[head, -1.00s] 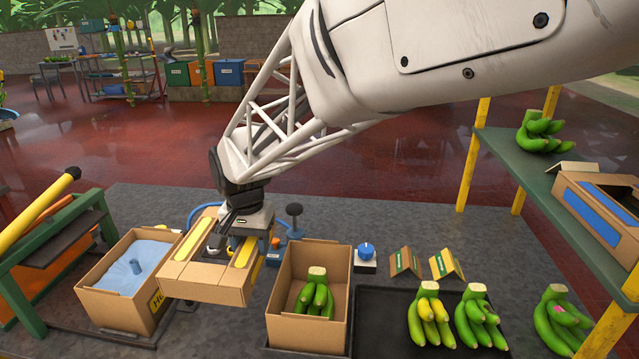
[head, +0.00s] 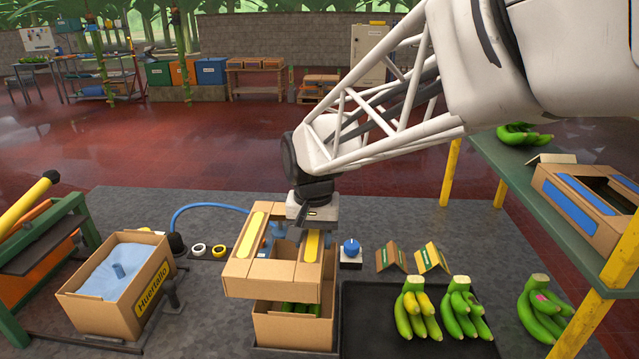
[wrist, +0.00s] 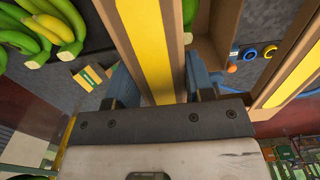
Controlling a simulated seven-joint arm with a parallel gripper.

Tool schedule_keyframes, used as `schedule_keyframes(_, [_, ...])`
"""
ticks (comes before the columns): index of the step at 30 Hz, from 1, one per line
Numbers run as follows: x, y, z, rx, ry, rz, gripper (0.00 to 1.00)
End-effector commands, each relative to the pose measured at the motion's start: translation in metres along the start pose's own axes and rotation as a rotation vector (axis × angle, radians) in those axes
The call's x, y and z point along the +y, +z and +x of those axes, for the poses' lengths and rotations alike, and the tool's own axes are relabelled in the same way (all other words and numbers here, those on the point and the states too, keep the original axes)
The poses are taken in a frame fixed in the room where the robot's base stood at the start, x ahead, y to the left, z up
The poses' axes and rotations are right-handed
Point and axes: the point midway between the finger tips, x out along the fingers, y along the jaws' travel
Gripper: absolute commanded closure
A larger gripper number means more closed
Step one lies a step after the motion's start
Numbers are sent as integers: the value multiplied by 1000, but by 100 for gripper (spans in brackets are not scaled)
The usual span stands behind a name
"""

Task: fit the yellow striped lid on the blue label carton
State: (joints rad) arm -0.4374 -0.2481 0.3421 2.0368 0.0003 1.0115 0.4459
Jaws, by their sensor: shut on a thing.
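The yellow striped lid (head: 270,285) is an open cardboard frame with a yellow strip along two sides. My gripper (head: 309,236) is shut on its right-hand bar; in the wrist view my fingers (wrist: 161,82) straddle that bar's yellow strip (wrist: 145,45). The lid hangs roughly level over an open cardboard carton (head: 293,331) holding green bananas (head: 300,309). It appears shifted somewhat left of the carton, and bananas show between the two. I see no blue label on this carton's visible faces. Its rear is hidden by the lid.
A carton (head: 108,313) marked Huertallo, with blue lining, stands at left. A blue-labelled cardboard piece (head: 577,203) sits on the right shelf. A dark tray (head: 375,335) with banana bunches lies right of the carton. A blue knob (head: 351,248) stands behind the tray.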

Motion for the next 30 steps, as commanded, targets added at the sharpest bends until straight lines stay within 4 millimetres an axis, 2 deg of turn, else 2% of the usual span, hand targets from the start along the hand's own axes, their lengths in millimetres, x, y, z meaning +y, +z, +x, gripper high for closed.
schedule_keyframes(3, [17,2,-2,1,0,3,69])
schedule_keyframes(9, [31,4,-3,0,0,1,69])
schedule_keyframes(30, [32,5,1,0,0,1,69])
